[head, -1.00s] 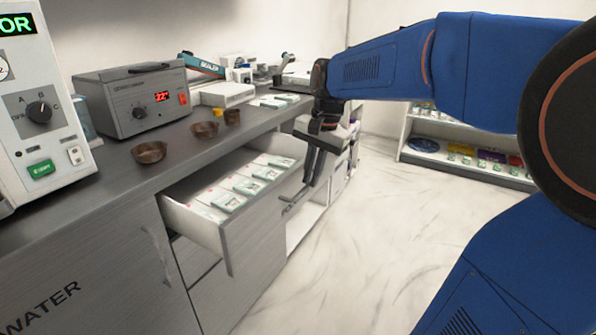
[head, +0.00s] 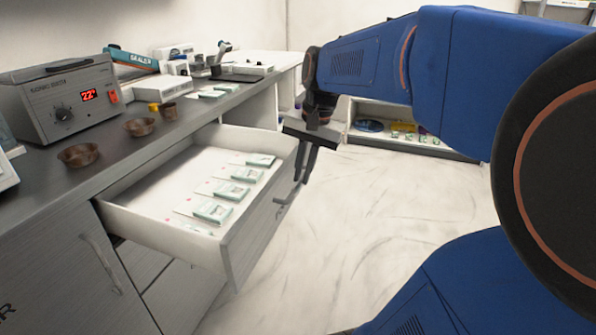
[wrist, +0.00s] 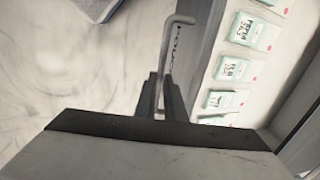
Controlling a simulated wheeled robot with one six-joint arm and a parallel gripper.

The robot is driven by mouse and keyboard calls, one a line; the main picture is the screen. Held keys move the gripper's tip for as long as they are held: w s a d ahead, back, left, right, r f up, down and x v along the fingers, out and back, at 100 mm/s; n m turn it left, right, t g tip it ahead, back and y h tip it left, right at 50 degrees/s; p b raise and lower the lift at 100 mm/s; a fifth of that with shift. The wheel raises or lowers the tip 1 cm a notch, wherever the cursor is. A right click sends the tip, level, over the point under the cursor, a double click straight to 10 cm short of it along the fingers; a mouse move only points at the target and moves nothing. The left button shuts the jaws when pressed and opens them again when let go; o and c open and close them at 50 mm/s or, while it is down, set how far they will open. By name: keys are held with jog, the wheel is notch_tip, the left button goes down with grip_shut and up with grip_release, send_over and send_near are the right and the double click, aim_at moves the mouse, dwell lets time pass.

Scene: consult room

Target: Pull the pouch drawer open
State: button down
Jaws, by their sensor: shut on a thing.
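The pouch drawer (head: 258,222) stands well out from the grey cabinet in the head view, with several green-and-white pouches (head: 212,211) lying in rows inside. Its grey bar handle (head: 298,178) is on the front face. My gripper (head: 306,172) is at the handle, pointing down. In the wrist view my gripper (wrist: 160,100) has its two dark fingers on either side of the bar handle (wrist: 166,55), shut on it. The pouches (wrist: 237,68) show to the right, behind the drawer front.
The counter (head: 60,185) holds a sonic bath (head: 62,98), small brown bowls (head: 78,154) and white boxes toward the back. A low shelf (head: 410,145) stands at the far wall. The pale floor right of the drawer is clear.

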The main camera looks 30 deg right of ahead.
jog(key=shift+r, duration=0.1)
jog(key=c, duration=2.1)
grip_release()
jog(key=s+r, duration=0.1)
jog(key=r, duration=0.4)
jog(key=d+r, duration=0.1)
jog(key=r, duration=0.5)
jog(key=s+d+r, duration=0.1)
jog(key=r, duration=0.5)
jog(key=shift+s, duration=0.3)
jog(key=s+a+f+n+t, duration=0.1)
jog(key=s+a+f+n, duration=0.2)
jog(key=f, duration=0.5)
jog(key=s+a+f+n+t+h, duration=0.1)
jog(key=s+a+f+n, duration=0.2)
jog(key=f, duration=0.6)
jog(key=s+a+f+n+t, duration=0.1)
jog(key=s+a+f+n, duration=0.3)
jog(key=f, duration=0.4)
jog(key=shift+a+f+n, duration=0.15)
jog(key=shift+a+n, duration=0.25)
jog(key=shift+a, duration=0.15)
